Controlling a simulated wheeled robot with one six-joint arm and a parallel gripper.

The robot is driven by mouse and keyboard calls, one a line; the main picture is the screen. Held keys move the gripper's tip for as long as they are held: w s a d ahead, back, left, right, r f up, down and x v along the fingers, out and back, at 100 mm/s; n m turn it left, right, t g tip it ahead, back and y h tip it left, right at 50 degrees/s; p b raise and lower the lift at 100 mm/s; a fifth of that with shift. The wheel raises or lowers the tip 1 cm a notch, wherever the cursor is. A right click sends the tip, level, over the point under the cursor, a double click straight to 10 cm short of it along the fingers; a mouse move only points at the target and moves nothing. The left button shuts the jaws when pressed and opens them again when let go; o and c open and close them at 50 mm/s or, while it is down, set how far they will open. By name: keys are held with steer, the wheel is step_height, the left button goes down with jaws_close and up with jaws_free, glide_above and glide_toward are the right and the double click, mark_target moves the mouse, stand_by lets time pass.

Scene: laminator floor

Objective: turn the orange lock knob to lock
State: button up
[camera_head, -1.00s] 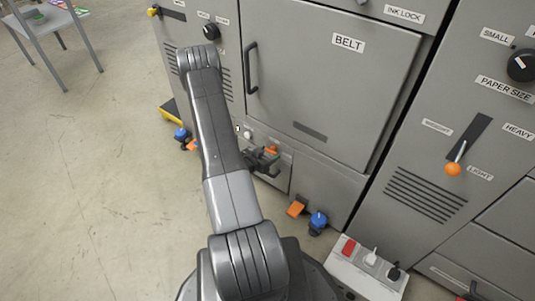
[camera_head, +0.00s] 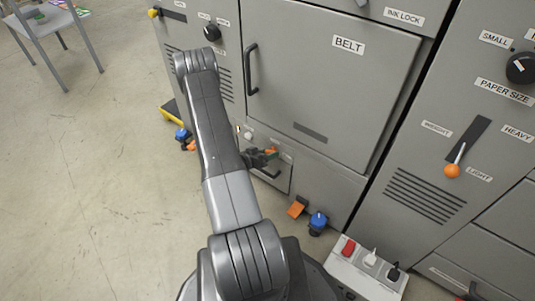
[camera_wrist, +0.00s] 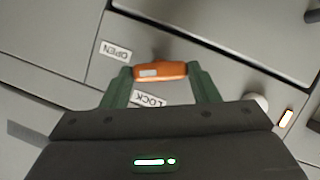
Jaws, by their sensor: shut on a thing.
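The orange lock knob (camera_wrist: 160,72) sits on a grey panel and shows large in the wrist view. My gripper (camera_wrist: 160,78) has its two green fingers on either end of the knob, shut on it. An OPEN label (camera_wrist: 115,50) is up and left of the knob, and a LOCK label (camera_wrist: 150,99) is just below it, partly hidden by my gripper. In the head view the knob (camera_head: 270,151) is a small orange patch beside my gripper (camera_head: 262,157), low on the machine front under the BELT door.
A white round knob (camera_wrist: 258,102) and a small lit lamp (camera_wrist: 286,118) are right of my gripper in the wrist view. A power strip (camera_head: 368,268) lies on the floor; open floor is at left.

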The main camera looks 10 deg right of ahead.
steer(key=shift+w+a+f+n+g+h+b, duration=0.15)
steer(key=shift+n+h+b, duration=0.6)
steer(key=shift+n, duration=0.9)
steer(key=shift+f+n+g+h+b, duration=0.35)
steer(key=shift+n+h, duration=0.65)
steer(key=shift+n, duration=0.7)
steer(key=shift+w+a+n+g+h+b, duration=0.1)
steer(key=shift+n+h+b, duration=0.65)
steer(key=shift+n, duration=0.9)
steer(key=o, duration=1)
steer(key=shift+s, duration=0.1)
steer(key=p+v, duration=0.3)
steer(key=v, duration=1)
steer(key=shift+s+a+f, duration=0.1)
steer(key=shift+a+f, duration=0.05)
steer(key=shift+a, duration=0.25)
steer(key=shift+d, duration=0.1)
